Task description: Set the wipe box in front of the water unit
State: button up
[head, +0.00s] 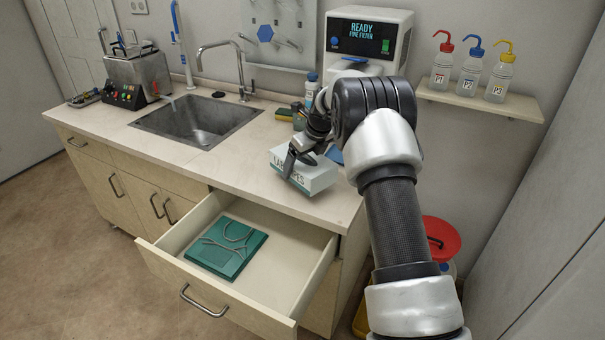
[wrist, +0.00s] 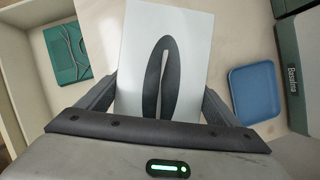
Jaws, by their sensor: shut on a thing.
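The wipe box (head: 308,175) is a white carton with a teal band and "LAB WIPES" lettering. It is at the right end of the counter, near the front edge, in front of the water unit. My gripper (head: 293,163) is shut on it from above. In the wrist view the box's white top (wrist: 190,60) with a dark oval slot lies between the fingers. I cannot tell whether the box touches the counter. The water unit (head: 368,40) is a white and dark machine reading "READY FINE FILTER"; my arm hides its lower part.
An open drawer (head: 285,270) below the box holds a teal case (head: 228,250). A blue tray (wrist: 256,93) lies beside the box. The sink (head: 195,120) is to the left. Wash bottles (head: 469,70) stand on a wall shelf. The counter between sink and box is clear.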

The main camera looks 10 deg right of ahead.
jog(key=shift+f, duration=1.65)
jog(key=shift+f, duration=0.1)
jog(key=o, duration=1.1)
jog(key=shift+f, duration=0.1)
